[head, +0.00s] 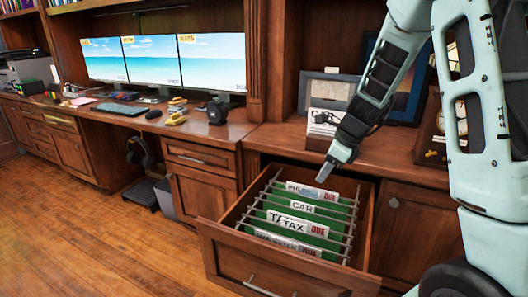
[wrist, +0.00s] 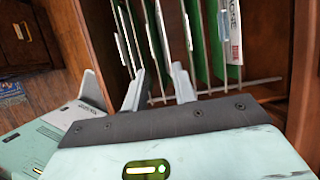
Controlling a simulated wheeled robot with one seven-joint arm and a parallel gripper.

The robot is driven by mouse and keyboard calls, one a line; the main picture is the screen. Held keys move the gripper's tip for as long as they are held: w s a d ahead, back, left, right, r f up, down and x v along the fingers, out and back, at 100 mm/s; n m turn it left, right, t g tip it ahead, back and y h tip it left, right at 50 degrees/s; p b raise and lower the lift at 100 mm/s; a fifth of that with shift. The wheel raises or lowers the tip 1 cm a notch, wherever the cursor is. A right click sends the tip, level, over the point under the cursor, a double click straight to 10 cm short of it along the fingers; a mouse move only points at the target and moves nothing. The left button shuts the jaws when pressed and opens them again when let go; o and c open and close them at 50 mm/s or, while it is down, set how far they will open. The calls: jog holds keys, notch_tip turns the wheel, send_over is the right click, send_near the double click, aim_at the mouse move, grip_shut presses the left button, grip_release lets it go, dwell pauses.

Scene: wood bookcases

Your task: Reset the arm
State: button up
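My gripper (head: 324,173) hangs at the end of my bent arm, above the back edge of an open file drawer in the head view. In the wrist view my gripper (wrist: 159,68) shows two pale fingers standing apart with nothing held between them. The drawer (head: 268,273) is pulled out of the cabinet. It holds green hanging folders (head: 300,217) with labels such as "CAR" and "TAX". In the wrist view the folders (wrist: 196,35) and thin metal rods lie beyond the fingertips. I cannot tell the exact gap between fingertips and folders.
A framed picture (head: 330,92) and a small box (head: 326,122) stand on the counter behind my arm. Three monitors (head: 150,60), a keyboard (head: 117,108) and small items are on the desk at left. The wooden floor (head: 110,240) at front left is clear.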

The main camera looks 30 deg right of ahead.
jog(key=s+a+r+n+g, duration=0.1)
jog(key=s+a+n, duration=0.3)
jog(key=a+n, duration=0.55)
jog(key=s+a+r+n+g, duration=0.15)
jog(key=s+a+n, duration=0.25)
jog(key=a+n, duration=0.55)
jog(key=s+a+n+h, duration=0.1)
jog(key=s+a+n, duration=0.5)
jog(key=s+n, duration=0.2)
jog(key=s+a+n+h, duration=0.1)
jog(key=s+a+n, duration=0.5)
jog(key=s+n, duration=0.25)
notch_tip(320, 180, up, 14)
jog(key=p, duration=1.4)
jog(key=shift+s+d+r+g, duration=0.2)
jog(key=shift+s+g, duration=0.15)
jog(key=shift+g, duration=0.1)
jog(key=shift+n, duration=0.25)
